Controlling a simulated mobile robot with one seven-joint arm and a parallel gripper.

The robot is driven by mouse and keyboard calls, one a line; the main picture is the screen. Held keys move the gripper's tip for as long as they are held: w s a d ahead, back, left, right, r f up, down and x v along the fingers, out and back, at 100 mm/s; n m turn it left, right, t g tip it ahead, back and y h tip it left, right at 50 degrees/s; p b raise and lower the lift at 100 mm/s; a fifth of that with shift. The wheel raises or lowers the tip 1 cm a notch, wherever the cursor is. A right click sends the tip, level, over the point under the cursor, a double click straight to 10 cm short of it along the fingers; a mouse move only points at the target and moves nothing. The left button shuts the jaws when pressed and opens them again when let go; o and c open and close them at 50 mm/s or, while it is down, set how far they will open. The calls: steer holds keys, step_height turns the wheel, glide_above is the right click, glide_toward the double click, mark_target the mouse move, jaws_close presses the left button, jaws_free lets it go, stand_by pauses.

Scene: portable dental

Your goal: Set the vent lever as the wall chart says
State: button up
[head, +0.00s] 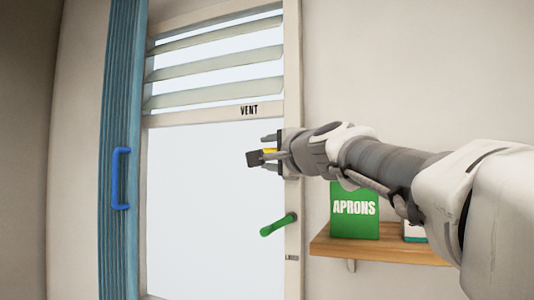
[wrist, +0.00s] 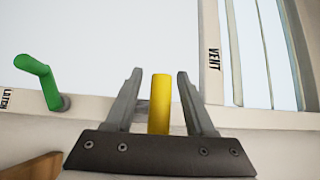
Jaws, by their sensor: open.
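The yellow lever (wrist: 160,103) stands between the two fingers of my gripper (wrist: 160,73) in the wrist view, with a gap on each side. My gripper is open around it. In the head view my gripper (head: 264,153) is at the window's right frame, below the VENT label (head: 249,111), and only a bit of the yellow lever (head: 270,151) shows. The lever's pivot is hidden behind the gripper. Slanted vent slats (head: 215,65) at the top of the window have gaps between them. No wall chart is in view.
A green handle (head: 278,225) sits lower on the same frame, also in the wrist view (wrist: 40,75), near a partly readable label. A wooden shelf (head: 375,250) with a green APRONS box (head: 355,212) is at right. A blue panel with a handle (head: 121,178) is at left.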

jaws_close()
steer(key=shift+s, duration=0.1)
stand_by(1.2)
